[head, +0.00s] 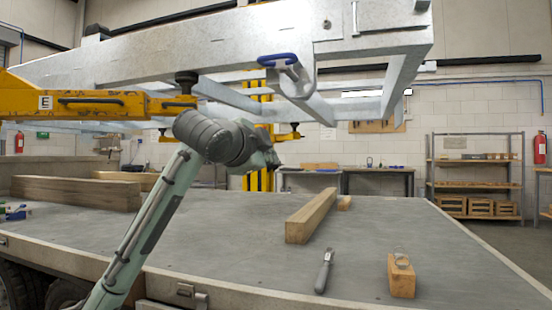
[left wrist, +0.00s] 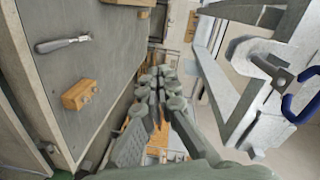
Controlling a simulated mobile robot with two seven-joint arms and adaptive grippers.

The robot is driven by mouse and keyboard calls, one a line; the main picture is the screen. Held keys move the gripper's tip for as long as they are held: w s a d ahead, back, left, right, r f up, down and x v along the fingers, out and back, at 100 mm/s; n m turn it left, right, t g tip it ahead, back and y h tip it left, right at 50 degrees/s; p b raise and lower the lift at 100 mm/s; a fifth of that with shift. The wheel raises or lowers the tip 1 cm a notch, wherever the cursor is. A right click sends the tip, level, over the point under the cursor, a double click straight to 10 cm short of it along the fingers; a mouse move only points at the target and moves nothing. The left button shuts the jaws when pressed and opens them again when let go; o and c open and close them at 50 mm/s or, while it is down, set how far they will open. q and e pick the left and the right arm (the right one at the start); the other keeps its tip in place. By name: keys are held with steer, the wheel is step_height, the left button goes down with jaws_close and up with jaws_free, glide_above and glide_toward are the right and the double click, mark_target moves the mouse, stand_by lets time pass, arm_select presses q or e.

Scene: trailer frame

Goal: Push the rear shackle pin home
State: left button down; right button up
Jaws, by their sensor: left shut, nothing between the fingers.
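The galvanised trailer frame (head: 200,50) is held up above the flatbed. My left gripper (head: 272,160) is below the frame, clear of the blue part and touching nothing. Its fingers are shut and empty in the left wrist view (left wrist: 158,80). My right gripper is not in view.
Yellow lift arms (head: 90,103) support the frame on the left. On the flatbed (head: 230,245) lie a long timber (head: 311,216), a small wood piece (head: 344,203), a hand tool (head: 324,271) and a wooden block with a wire clip (head: 401,277). Shelves (head: 475,160) stand far right.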

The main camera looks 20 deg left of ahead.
arm_select(q)
steer(key=s+r+m+t+b, duration=0.2)
steer(key=s+r, duration=0.6)
steer(key=r, duration=0.3)
steer(key=m+t, duration=0.2)
glide_toward(281, 66)
steer(key=shift+w+d+r, duration=0.1)
steer(key=shift+w+r, duration=0.8)
steer(key=shift+r, duration=0.2)
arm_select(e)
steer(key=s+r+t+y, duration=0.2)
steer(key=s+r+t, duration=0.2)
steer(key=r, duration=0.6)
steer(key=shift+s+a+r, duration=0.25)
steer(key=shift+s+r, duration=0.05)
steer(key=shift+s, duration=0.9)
